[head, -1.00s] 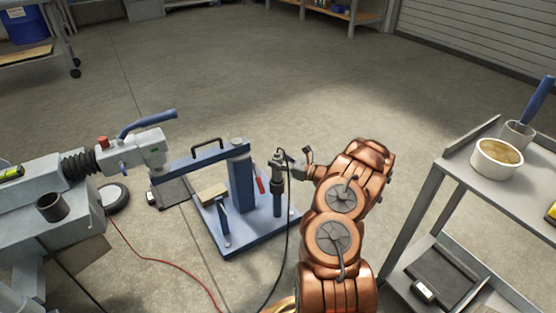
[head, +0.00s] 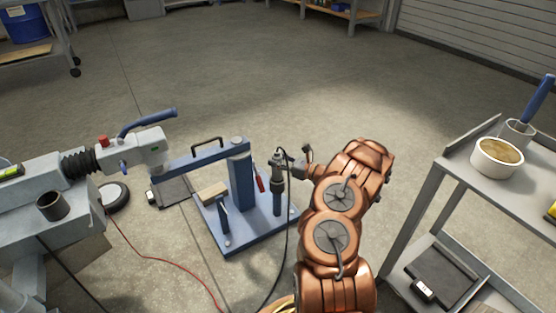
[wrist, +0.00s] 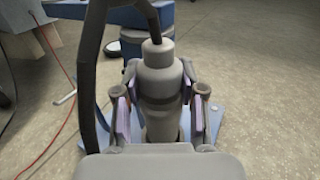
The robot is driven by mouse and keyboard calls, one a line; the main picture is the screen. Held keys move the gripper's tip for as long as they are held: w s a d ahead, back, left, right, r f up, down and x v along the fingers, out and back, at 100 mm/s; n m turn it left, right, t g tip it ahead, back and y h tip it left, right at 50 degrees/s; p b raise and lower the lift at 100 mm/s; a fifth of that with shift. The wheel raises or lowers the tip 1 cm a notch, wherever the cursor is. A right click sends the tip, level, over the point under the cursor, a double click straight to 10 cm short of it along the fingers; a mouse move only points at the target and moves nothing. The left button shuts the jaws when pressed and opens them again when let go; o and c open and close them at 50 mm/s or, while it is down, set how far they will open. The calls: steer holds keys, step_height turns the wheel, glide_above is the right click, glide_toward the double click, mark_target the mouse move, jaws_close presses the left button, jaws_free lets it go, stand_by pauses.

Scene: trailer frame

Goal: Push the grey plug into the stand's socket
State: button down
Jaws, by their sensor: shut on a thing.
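The grey plug (wrist: 160,78) stands upright between my gripper's fingers in the wrist view, with a dark cable leaving its top. My gripper (wrist: 160,112) is shut on it, one padded finger on each side. The plug's lower end appears to meet the post's top. The socket mouth is hidden, so I cannot tell how deep the plug sits.
The stand's base plate (head: 235,238) is on the floor. A grey machine (head: 50,190) is at left and a grey cart (head: 455,177) at right. The dark cable (head: 287,235) hangs in front of the stand. A red cable (head: 160,258) crosses the floor.

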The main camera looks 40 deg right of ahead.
steer(key=shift+f+b, duration=1.2)
steer(key=shift+f, duration=1.15)
steer(key=c, duration=0.6)
jaws_free()
steer(key=v, duration=0.7)
steer(key=shift+s, duration=0.25)
